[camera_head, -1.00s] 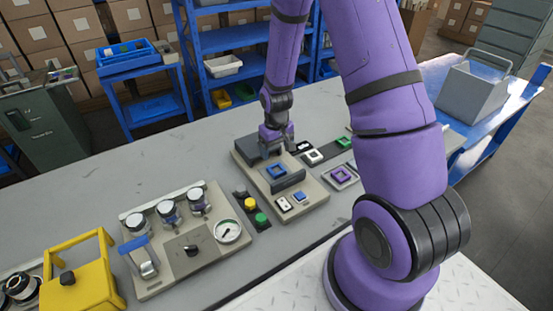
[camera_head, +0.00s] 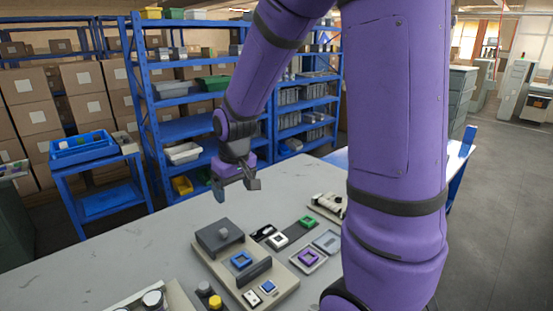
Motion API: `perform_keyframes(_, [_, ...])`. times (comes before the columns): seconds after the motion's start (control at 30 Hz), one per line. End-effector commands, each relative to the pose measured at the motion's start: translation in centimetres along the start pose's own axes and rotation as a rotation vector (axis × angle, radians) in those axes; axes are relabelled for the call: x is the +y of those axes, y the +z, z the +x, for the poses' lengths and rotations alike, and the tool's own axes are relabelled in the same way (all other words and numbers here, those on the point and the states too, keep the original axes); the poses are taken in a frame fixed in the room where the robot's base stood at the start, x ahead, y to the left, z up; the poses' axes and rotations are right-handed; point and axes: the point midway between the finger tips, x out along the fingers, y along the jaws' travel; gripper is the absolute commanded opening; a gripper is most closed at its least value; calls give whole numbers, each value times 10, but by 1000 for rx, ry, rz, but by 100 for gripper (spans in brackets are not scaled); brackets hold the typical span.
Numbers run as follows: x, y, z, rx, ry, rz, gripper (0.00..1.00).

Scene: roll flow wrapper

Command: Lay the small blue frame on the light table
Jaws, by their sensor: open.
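The small blue frame (camera_head: 241,260) is a square ring lying on the beige fixture board (camera_head: 219,272), between a dark block and a dark upright bar.
The dark block (camera_head: 220,236) with a knob stands on the board behind the blue frame. A purple frame (camera_head: 308,258), a white frame (camera_head: 278,240) and a green frame (camera_head: 308,221) lie to the right.

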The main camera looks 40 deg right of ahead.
Motion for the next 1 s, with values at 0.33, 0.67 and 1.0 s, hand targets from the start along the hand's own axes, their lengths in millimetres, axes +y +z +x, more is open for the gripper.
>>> perform_keyframes(0.33, [-18, 52, -103, 126, 0, -1, 80])
perform_keyframes(0.67, [-31, 122, -170, 235, -10, 0, 80])
perform_keyframes(1.0, [-36, 171, -195, 297, -22, 2, 80])
